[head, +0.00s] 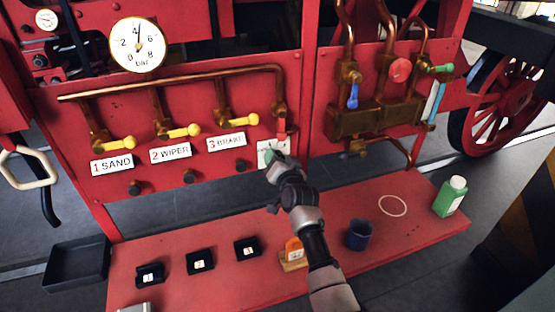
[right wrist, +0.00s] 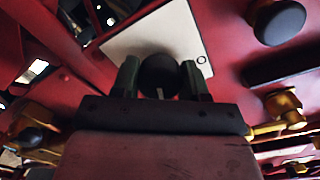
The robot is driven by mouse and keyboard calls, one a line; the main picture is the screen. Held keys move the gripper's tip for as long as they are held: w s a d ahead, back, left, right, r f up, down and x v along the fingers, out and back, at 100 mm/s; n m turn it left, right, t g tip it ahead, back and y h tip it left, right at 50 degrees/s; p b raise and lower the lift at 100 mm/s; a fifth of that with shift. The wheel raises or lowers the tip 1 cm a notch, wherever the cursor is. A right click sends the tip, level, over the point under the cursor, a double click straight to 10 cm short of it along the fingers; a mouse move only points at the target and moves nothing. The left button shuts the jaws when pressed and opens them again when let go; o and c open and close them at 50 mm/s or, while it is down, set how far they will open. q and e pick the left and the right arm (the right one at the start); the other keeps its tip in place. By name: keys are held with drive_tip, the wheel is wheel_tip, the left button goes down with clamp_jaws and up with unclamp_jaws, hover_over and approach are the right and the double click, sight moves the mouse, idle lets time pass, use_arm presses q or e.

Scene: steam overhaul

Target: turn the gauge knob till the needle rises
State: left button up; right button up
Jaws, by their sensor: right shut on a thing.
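The round white gauge (head: 137,45), marked 0 to 8 bar, is at the upper left of the red panel. Its dark needle appears to point nearly straight up, close to the 4. The gauge knob is dark and round in the right wrist view (right wrist: 158,75), in front of a white plate (right wrist: 185,35). My right gripper (head: 275,156) is shut on the knob, one finger on each side. In the head view, the gripper hides the knob and part of the white plate (head: 265,146). My left gripper is not in view.
Copper pipes with yellow levers (head: 182,131) run above the SAND, WIPER and BRAKE labels. A red handle (head: 281,122) is just above my right gripper. The red shelf (head: 205,292) below bears small black boxes, a dark blue cup (head: 359,235) and a green bottle (head: 449,197).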

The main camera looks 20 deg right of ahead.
drive_tip(key=o, duration=0.9)
drive_tip(key=shift+s, duration=0.15)
drive_tip(key=s+b, duration=0.1)
drive_tip(key=s, duration=0.4)
drive_tip(key=s+b, duration=0.1)
drive_tip(key=s, duration=0.4)
drive_tip(key=shift+s+d+r, duration=0.1)
drive_tip(key=shift+s+r, duration=0.1)
drive_tip(key=shift+s, duration=0.05)
